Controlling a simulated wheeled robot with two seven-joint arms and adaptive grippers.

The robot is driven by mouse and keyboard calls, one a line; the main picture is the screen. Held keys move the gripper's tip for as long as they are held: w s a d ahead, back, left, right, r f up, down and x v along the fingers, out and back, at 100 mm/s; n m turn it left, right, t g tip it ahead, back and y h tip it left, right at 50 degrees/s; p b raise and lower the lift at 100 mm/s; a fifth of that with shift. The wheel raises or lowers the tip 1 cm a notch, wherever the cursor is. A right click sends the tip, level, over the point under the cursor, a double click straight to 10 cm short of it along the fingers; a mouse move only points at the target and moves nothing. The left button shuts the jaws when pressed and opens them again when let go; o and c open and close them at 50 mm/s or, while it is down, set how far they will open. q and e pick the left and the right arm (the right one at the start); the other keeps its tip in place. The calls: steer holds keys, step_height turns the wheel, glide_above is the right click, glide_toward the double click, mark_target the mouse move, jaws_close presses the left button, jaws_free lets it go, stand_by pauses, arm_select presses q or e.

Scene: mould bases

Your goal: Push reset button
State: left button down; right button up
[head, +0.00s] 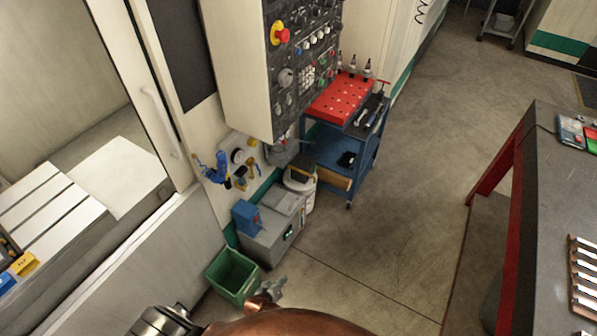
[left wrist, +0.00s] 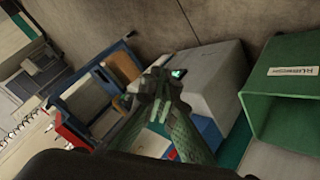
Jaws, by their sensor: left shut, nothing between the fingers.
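The control panel (head: 296,75) hangs on the machine's side at the top centre of the head view. It carries a red and yellow emergency stop (head: 280,34), knobs and several small coloured buttons. The labels are too small to read, so I cannot tell which one is the reset button. My left gripper (head: 272,288) is low in the head view, well below and apart from the panel. In the left wrist view the left gripper (left wrist: 158,82) is shut and empty, with its fingers together. The panel's buttons cannot be made out there. My right gripper is not in view.
A blue trolley (head: 343,150) with a red top (head: 342,97) stands beyond the panel. A grey box (head: 270,235) and green bin (head: 232,275) stand below it. A dark workbench (head: 560,220) is at the right. The floor between is clear.

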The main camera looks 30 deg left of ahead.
arm_select(q)
steer(key=s+a+f+m+g, duration=0.1)
steer(key=s+f+m+g, duration=0.2)
steer(key=s, duration=1.1)
steer(key=s+a+f+m+g, duration=0.1)
steer(key=s+f+m+g, duration=0.2)
steer(key=s, duration=1)
steer(key=s+a+f+m+g, duration=0.1)
steer(key=s+f+m+g, duration=0.1)
steer(key=s+f, duration=0.6)
steer(key=s+m, duration=0.1)
steer(key=s, duration=0.5)
steer(key=shift+s+a+g+y, duration=0.2)
steer(key=shift+s+g+y, duration=0.1)
steer(key=shift+s+g, duration=0.1)
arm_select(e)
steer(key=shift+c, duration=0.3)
